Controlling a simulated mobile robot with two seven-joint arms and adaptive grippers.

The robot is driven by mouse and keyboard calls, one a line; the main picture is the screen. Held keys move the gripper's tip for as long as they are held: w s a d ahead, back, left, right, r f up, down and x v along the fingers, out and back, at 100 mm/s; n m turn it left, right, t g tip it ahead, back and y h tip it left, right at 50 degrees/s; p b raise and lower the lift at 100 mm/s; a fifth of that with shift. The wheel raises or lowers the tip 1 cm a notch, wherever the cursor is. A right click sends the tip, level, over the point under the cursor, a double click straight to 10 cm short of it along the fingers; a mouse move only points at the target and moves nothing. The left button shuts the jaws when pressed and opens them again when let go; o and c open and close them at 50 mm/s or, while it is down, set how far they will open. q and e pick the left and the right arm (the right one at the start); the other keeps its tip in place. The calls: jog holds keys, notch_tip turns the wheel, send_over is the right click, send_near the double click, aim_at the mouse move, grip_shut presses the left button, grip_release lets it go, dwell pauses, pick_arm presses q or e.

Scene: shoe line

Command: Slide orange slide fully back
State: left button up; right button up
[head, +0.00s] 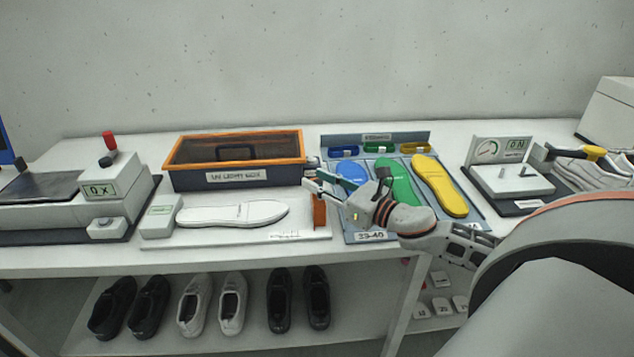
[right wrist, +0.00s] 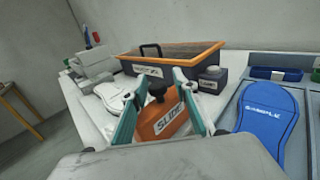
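The orange slide (head: 319,212) stands at the right end of a white base board (head: 225,238), partly hidden by my right gripper in the head view. In the right wrist view the orange slide (right wrist: 167,122) bears a label and a black knob (right wrist: 157,89). A white insole (head: 232,214) lies on the board, its right end apart from the slide. My right gripper (head: 313,176) is open, its fingers apart. In the right wrist view the right gripper (right wrist: 157,82) has a finger on each side of the knob and slide; contact cannot be told. My left gripper is not in view.
An orange-rimmed box (head: 290,177) stands behind the board. A blue-grey tray (head: 375,233) with blue, green and yellow insoles lies right of the slide. Shoes sit on the shelf below.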

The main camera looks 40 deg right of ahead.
jog(key=shift+s, duration=0.1)
jog(key=shift+v, duration=0.8)
jog(key=v, duration=1)
jog(key=shift+s, duration=0.2)
jog(key=shift+d, duration=0.1)
